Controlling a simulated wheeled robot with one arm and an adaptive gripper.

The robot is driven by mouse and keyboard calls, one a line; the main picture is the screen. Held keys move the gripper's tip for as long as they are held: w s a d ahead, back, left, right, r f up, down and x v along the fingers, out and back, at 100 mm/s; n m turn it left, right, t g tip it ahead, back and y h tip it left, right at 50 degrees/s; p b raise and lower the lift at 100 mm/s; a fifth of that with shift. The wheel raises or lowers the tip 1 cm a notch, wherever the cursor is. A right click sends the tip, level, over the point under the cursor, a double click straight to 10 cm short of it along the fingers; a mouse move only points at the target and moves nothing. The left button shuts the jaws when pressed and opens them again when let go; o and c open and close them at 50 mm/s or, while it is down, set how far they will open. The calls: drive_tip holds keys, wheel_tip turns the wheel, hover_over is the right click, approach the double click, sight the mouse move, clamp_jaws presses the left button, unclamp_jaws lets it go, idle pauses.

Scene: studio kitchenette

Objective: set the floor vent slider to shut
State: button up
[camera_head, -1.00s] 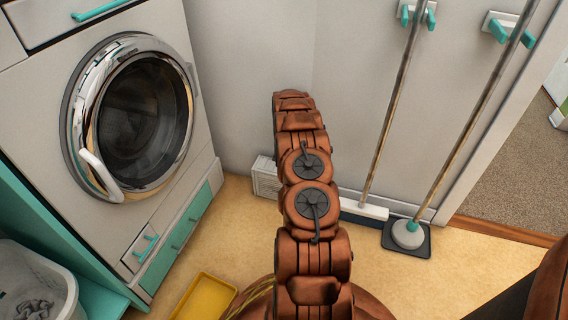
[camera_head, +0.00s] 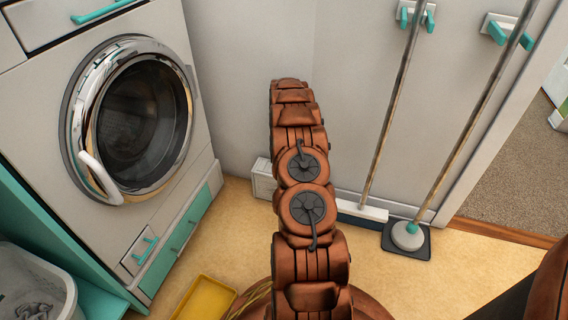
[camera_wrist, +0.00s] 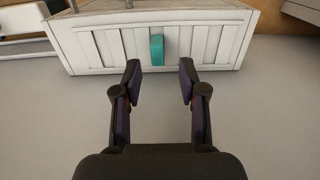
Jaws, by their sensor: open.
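The floor vent (camera_wrist: 90,45) is a white slatted box at the top of the wrist view. Its teal slider (camera_wrist: 157,48) stands upright near the middle of the slatted face. My gripper (camera_wrist: 160,80) is open and empty, its two dark fingers apart, with the slider beyond the gap between the tips. The fingers look clear of the slider. In the head view the vent (camera_head: 263,180) sits on the floor against the wall, partly hidden behind my arm. My gripper and the slider are hidden there.
A washing machine (camera_head: 120,120) stands left of the vent. A broom (camera_head: 362,211) and a plunger-like tool (camera_head: 407,236) on a dark tray lean along the wall at right. A yellow tray (camera_head: 205,299) lies on the floor in front. The floor between is clear.

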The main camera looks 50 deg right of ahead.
wheel_tip(320, 180, up, 7)
idle(0.3)
idle(0.5)
